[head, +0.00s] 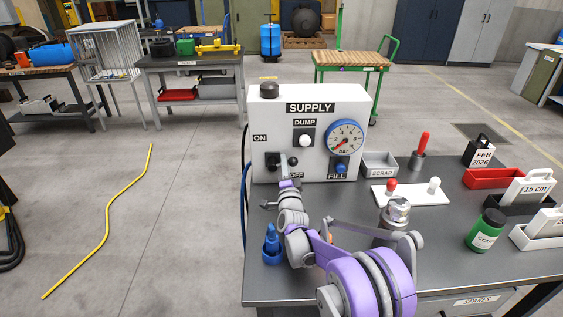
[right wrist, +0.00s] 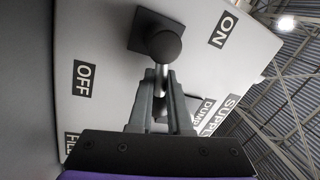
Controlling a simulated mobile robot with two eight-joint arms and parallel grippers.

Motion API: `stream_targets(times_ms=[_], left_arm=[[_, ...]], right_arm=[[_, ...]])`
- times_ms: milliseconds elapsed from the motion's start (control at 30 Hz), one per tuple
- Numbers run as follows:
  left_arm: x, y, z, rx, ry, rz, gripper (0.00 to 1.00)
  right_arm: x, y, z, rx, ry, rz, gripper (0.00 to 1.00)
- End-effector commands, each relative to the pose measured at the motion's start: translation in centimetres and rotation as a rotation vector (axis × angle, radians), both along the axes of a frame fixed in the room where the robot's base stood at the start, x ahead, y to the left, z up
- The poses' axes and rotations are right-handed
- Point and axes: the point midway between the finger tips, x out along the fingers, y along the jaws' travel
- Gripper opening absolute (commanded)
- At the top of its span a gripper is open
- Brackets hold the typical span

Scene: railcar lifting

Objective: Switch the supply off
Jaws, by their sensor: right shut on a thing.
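The white supply box (head: 310,115) stands on the dark bench, its front marked SUPPLY. Its supply lever has a black square mount (head: 272,161) at the lower left of the front, between the ON label (head: 259,138) and the OFF label (head: 297,175). My right gripper (head: 284,165) is at this lever. In the right wrist view, the two grey fingers (right wrist: 160,78) are shut on the lever, just beyond its black ball joint (right wrist: 163,45). The fingers hide much of the lever, so its exact setting is hard to tell. My left gripper is out of view.
A DUMP knob (head: 306,140), a gauge (head: 344,138) and a blue FILL knob (head: 341,168) are on the same front. A SCRAP tray (head: 380,164) and a green can (head: 486,231) are to the right.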

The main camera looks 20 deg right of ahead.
Motion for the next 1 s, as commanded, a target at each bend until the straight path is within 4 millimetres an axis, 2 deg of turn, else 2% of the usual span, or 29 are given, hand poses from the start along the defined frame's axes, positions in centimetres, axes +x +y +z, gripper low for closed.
stream_targets(times_ms=[333,900,933,1000], left_arm=[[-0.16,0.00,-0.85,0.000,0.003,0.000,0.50],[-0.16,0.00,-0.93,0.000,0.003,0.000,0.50],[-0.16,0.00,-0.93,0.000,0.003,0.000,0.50],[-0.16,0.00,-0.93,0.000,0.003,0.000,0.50]], right_arm=[[-0.11,0.06,-0.66,0.140,-0.038,0.002,0.00],[-0.12,0.06,-0.70,0.165,-0.046,0.002,0.00],[-0.12,0.06,-0.70,0.165,-0.046,0.002,0.22],[-0.12,0.05,-0.70,0.165,-0.046,0.002,0.35]])
